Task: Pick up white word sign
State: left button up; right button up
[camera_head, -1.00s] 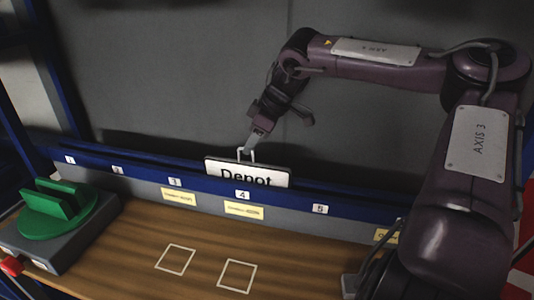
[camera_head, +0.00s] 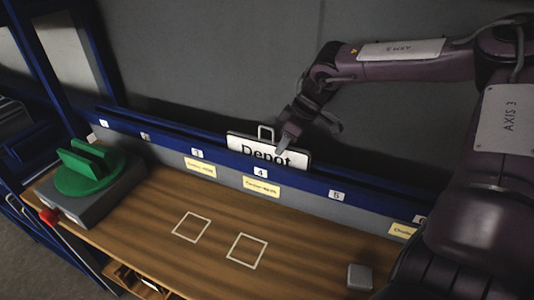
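The white word sign (camera_head: 240,143) reads "Depot" in black and stands upright in the blue rack, above the label 4. My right gripper (camera_head: 285,145) reaches down from the upper right. Its tip is at the sign's upper edge, just right of the handle, and overlaps the sign in the picture. I cannot tell whether it touches the sign, or how far its fingers are apart. My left gripper is not in view.
The blue rack (camera_head: 318,182) has numbered slots and yellow labels. A green slotted holder (camera_head: 85,170) on a grey base stands at the left. A grey block (camera_head: 360,277) lies at the front right. The wooden tabletop (camera_head: 160,215) is largely clear, with two white outlined squares.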

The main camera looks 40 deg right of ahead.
jog(key=shift+w+a, duration=0.1)
jog(key=shift+a, duration=0.05)
grip_shut()
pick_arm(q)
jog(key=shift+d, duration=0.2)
